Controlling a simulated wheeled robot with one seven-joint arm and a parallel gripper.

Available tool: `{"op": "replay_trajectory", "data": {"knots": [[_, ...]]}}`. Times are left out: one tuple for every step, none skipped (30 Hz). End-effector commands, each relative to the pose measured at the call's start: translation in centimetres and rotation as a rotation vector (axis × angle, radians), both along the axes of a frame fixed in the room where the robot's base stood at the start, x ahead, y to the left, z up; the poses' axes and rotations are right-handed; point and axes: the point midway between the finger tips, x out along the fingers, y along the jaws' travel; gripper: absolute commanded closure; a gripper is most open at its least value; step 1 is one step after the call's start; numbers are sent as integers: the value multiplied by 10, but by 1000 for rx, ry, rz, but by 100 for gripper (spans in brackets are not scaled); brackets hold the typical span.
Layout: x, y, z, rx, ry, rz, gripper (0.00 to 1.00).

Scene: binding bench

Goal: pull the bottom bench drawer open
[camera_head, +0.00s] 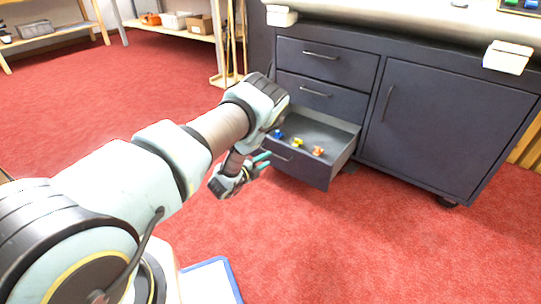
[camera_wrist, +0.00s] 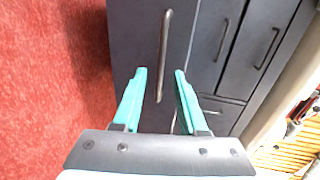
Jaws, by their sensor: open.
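The bottom bench drawer (camera_head: 300,172) stands pulled out from the dark bench, its inside showing. Its front panel (camera_wrist: 126,38) and bar handle (camera_wrist: 164,50) show in the wrist view. My gripper (camera_head: 265,160) is at the left part of this drawer front in the head view. Its teal fingers (camera_wrist: 160,74) are open, one on each side of the handle's line in the wrist view. I cannot tell whether they touch the handle. My wrist hides part of the drawer's left side in the head view.
Small blue, yellow and orange items (camera_head: 318,151) lie in the drawer. The middle drawer (camera_head: 318,97), top drawer (camera_head: 326,62) and cabinet door (camera_head: 440,125) are shut. Red carpet (camera_head: 340,240) is clear before the bench. A blue-edged white board (camera_head: 210,282) lies near my base.

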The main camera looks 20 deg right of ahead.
Motion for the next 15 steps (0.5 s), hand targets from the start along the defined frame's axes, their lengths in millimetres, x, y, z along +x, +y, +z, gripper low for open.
{"op": "replay_trajectory", "data": {"knots": [[-5, 10, 6, 4, 2, 1, 58], [-8, 15, 6, 4, 2, 2, 58], [-12, 22, 8, 4, 2, 1, 58], [-14, 27, 9, 3, 1, 1, 58], [-17, 31, 10, 3, 1, 1, 58], [-20, 36, 11, 2, 1, 1, 58], [-22, 40, 12, 1, 2, 1, 58], [-24, 43, 12, 2, 2, 1, 58], [-26, 47, 13, 0, 1, 0, 58], [-27, 49, 13, 1, 1, 1, 58], [-28, 51, 13, 1, 2, 1, 58], [-29, 53, 13, 1, 2, 1, 58], [-30, 54, 13, 1, 0, 0, 58], [-30, 55, 14, 0, 0, 0, 58], [-31, 55, 14, 0, 0, 0, 58]]}}
